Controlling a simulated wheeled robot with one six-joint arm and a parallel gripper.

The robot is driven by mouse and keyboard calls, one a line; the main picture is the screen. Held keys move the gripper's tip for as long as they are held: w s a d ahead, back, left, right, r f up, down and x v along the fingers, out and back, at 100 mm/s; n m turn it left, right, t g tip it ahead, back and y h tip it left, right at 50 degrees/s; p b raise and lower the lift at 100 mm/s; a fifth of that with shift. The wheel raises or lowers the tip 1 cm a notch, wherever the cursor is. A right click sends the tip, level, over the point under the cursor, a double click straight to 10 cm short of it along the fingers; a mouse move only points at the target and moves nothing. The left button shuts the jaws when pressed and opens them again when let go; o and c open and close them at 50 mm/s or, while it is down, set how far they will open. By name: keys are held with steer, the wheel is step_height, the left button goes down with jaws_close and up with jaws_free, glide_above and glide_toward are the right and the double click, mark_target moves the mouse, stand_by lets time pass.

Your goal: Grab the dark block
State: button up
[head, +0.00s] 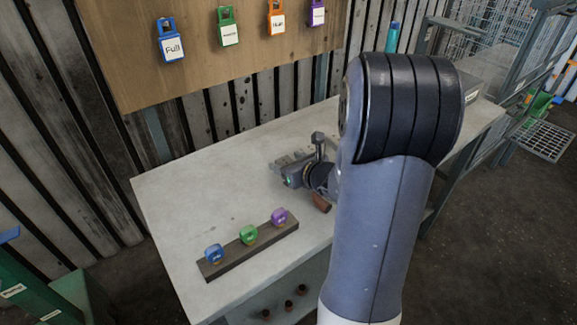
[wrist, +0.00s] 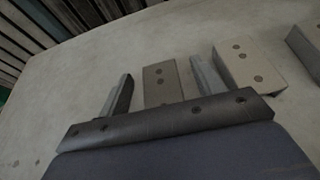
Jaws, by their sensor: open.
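The dark block (wrist: 162,86) is a grey-brown plate with small round holes, darker than the pale block beside it. In the wrist view it lies on the bench between the two fingers of my gripper (wrist: 161,72). The fingers are open, one on each side, with a visible gap to the block on both sides. My gripper's front plate hides the block's near end. In the head view my gripper (head: 294,174) is low over the bench by a small group of grey blocks, and my arm covers part of this area.
A pale block (wrist: 248,66) with holes lies just right of my right finger, and another block (wrist: 306,48) is cut by the right edge. A dark rail (head: 236,262) with blue, green and purple padlocks lies on the bench (head: 175,200). The bench's left part is clear.

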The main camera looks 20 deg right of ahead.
steer(key=shift+w+a+f, duration=0.15)
steer(key=shift+w+f, duration=0.15)
steer(key=shift+w, duration=0.3)
steer(key=shift+c, duration=0.3)
steer(key=c, duration=1.1)
steer(key=shift+r, duration=0.1)
